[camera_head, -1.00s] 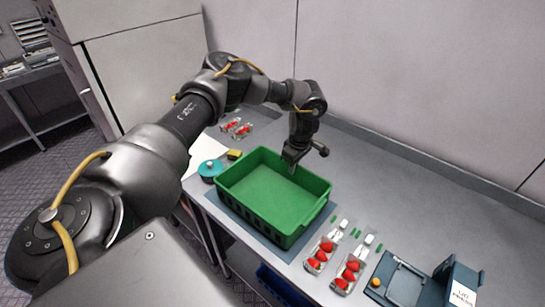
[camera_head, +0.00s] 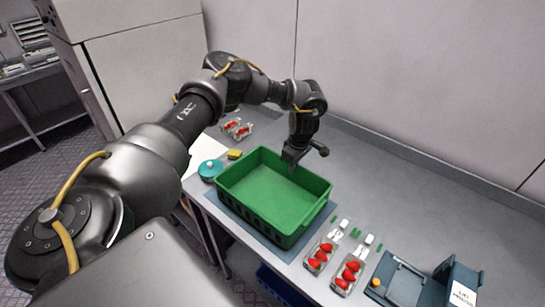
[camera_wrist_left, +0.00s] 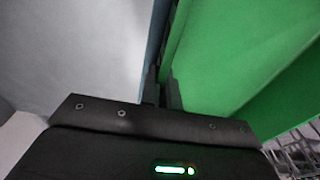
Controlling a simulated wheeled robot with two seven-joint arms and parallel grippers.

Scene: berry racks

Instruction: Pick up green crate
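The green crate (camera_head: 236,208) is an open, empty box standing level on a dark mat on the grey bench, in the middle of the head view. My left gripper (camera_head: 292,165) reaches down from above to the crate's back rim. In the left wrist view its two narrow fingers (camera_wrist_left: 162,92) lie close together, one on each side of the crate's wall, with the green inside (camera_wrist_left: 225,50) to the right. They look shut on the wall; the fingertips are partly hidden. My right gripper is not in view.
Strawberry punnets (camera_head: 318,257) stand close to the crate's right side, with a blue press (camera_head: 405,284) beyond. A teal round container (camera_head: 209,171) and yellow block (camera_head: 235,154) sit at its left. More strawberry packs (camera_head: 237,128) lie behind. The bench is clear at the back right.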

